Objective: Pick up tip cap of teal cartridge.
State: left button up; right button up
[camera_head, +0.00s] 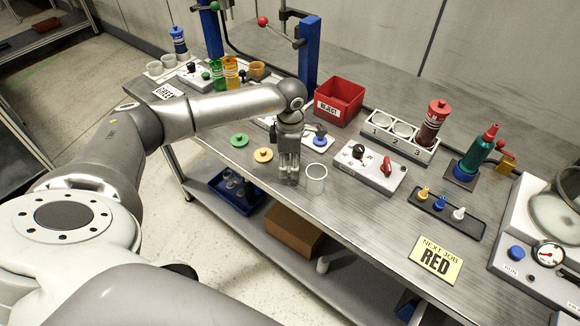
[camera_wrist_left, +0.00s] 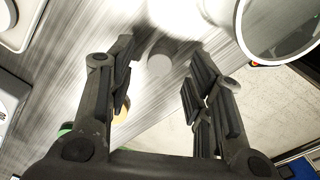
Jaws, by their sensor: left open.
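The teal cartridge (camera_head: 477,156) stands in a dark blue square holder at the right side of the bench in the head view. A red tip cap (camera_head: 491,131) sits on its narrow top end. My left gripper (camera_head: 289,180) points down over the front of the bench, far to the left of the cartridge. In the left wrist view the fingers (camera_wrist_left: 160,62) are apart, with a small grey disc-like shape between or beyond them; I cannot tell what it is. Neither cartridge nor cap shows in that view. My right gripper is not in view.
A clear cup (camera_head: 316,179) stands just right of my left gripper. A control box (camera_head: 361,168), a numbered rack (camera_head: 400,135) with a dark red cartridge (camera_head: 432,122), and a black nozzle tray (camera_head: 446,213) lie towards the teal cartridge. A red bin (camera_head: 340,100) stands behind.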

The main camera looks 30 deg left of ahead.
pick_arm(q)
jog(key=shift+f, duration=0.85)
jog(key=shift+c, duration=0.5)
jog(key=c, duration=0.7)
jog(key=shift+r, duration=0.1)
